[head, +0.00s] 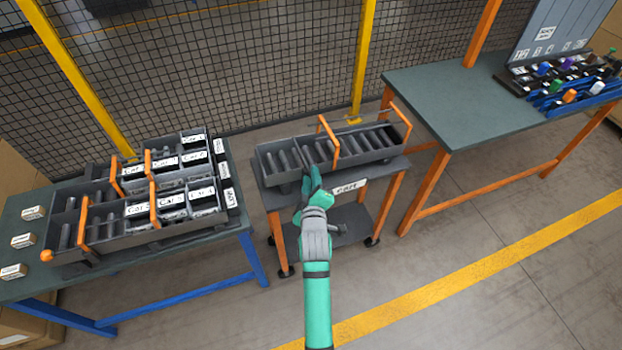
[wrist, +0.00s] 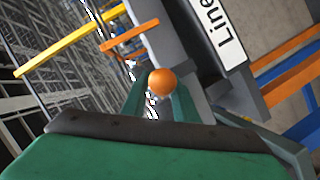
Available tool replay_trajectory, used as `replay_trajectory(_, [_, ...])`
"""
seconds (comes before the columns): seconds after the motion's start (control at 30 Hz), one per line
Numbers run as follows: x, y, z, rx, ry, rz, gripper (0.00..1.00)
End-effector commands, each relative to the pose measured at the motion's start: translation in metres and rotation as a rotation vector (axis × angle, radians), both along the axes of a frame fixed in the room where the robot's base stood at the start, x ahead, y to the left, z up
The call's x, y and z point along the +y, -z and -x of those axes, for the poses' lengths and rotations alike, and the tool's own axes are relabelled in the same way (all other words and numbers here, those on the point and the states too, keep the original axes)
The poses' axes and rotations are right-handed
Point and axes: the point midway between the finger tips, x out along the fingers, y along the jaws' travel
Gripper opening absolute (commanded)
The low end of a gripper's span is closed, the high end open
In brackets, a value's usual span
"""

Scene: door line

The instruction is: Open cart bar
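The cart (head: 396,167) stands in the middle of the head view with a grey divided tray (head: 262,163) on top. Two orange uprights (head: 328,138) cross the tray with a thin bar between them. My gripper (head: 312,181) is at the tray's front left edge and hides part of it. In the wrist view, an orange ball knob (wrist: 161,82) shows between the tips of my two fingers, which stand apart. I cannot tell whether they touch it. The knob is hidden behind my gripper in the head view. An orange upright (wrist: 130,36) shows beyond it.
A left table (head: 20,203) holds trays with orange uprights and labelled boxes. A right table (head: 450,98) carries a blue rack. A mesh fence (head: 235,65) with yellow posts runs behind. The floor in front, with a yellow line (head: 480,268), is clear.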

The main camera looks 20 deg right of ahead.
Motion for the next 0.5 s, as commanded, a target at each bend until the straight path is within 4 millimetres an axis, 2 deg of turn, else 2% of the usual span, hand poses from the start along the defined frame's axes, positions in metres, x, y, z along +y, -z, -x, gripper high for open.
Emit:
replay_trajectory(0.17, [0.0000,0.0000,-0.0001,0.000,0.000,0.000,0.26])
replay_trajectory(0.2, [0.0000,0.0000,-0.0001,0.000,0.000,0.000,0.24])
replay_trajectory(0.3, [0.0000,-0.0001,0.0000,0.000,0.000,0.000,0.00])
replay_trajectory(0.5, [-0.0018,0.0014,0.0009,0.003,0.002,0.001,0.00])
